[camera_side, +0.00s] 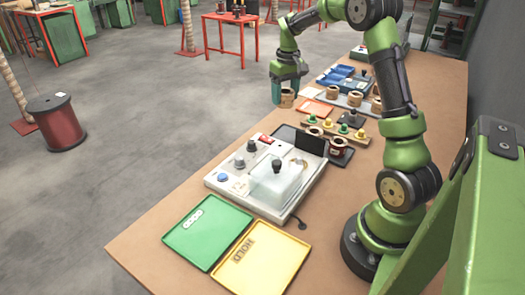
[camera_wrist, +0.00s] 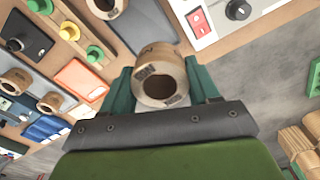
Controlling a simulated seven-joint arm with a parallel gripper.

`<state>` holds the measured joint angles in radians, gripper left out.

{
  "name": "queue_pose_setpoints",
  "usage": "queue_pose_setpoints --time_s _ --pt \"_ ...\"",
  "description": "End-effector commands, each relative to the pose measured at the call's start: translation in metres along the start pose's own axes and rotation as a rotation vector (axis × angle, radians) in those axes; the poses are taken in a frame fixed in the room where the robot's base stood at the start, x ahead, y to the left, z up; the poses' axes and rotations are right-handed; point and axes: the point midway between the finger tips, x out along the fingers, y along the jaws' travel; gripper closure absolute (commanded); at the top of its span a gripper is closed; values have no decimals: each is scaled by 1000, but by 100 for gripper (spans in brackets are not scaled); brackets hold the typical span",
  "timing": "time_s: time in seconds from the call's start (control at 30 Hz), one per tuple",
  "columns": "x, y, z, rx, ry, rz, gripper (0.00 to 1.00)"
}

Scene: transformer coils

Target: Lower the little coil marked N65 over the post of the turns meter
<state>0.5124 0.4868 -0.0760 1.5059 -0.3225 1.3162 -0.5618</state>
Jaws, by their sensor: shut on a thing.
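My gripper (camera_side: 286,92) is shut on a small tan coil (camera_side: 288,98), held in the air over the far part of the bench. In the wrist view the coil (camera_wrist: 150,54) sits between the teal fingers, its round bore facing the camera. The turns meter (camera_side: 225,183) is a pale box nearer the side camera, well apart from the coil. A clear block or cover with a dark knob-like top stands on it; I cannot make out the post clearly. A corner of the meter (camera_wrist: 205,27) shows in the wrist view.
A green tray (camera_side: 205,232) and a yellow tray (camera_side: 262,262) marked HOLD lie in front of the meter.

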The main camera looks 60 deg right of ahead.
Motion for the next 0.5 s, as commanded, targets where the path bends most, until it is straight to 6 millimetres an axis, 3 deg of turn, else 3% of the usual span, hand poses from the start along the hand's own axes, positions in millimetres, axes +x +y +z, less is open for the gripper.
queue_pose_setpoints --time_s 0.07,0.2,0.4,0.5 --pt "-9 -19 24 -20 4 -3 74" --pt "-10 -42 69 -26 1 -5 74" --pt "4 -60 127 -7 -15 -6 74" --pt "13 -62 145 11 -27 -5 74"
